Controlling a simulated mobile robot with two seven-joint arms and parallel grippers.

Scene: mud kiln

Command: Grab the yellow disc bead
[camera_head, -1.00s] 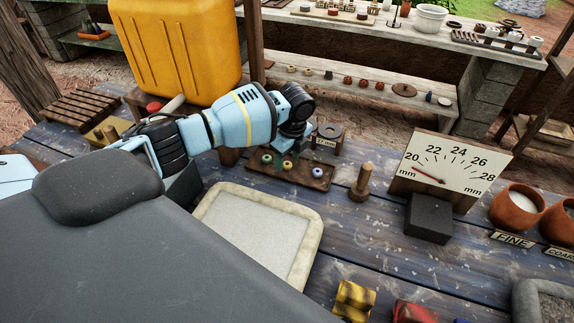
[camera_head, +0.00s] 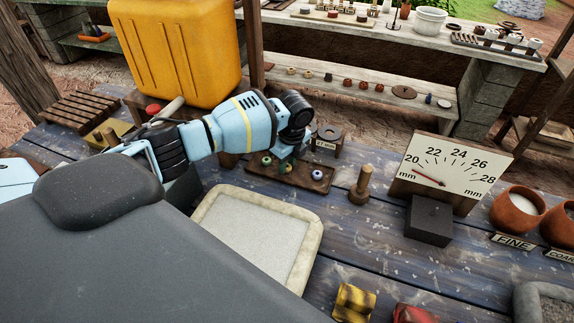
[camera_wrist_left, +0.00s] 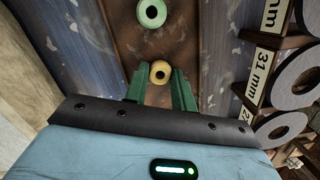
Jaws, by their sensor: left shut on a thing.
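The yellow disc bead (camera_wrist_left: 160,72) is a small ring with a dark hole, seen between the two green fingers of my left gripper (camera_wrist_left: 160,84) in the left wrist view. The gripper is shut on it. In the head view the gripper (camera_head: 285,158) points down at the dark wooden tray (camera_head: 260,177), with the yellow bead (camera_head: 287,168) at its fingertips. I cannot tell whether the bead is clear of the tray. A green bead (camera_head: 266,160) and a blue bead (camera_head: 317,174) lie in the tray on either side. My right gripper is not in view.
A ring gauge block (camera_head: 328,136) stands just behind the tray. A wooden peg (camera_head: 361,186) stands to its right, before a dial board (camera_head: 452,168). A pale framed slab (camera_head: 305,240) lies in front. A large yellow jerrycan (camera_head: 180,50) stands behind my left arm.

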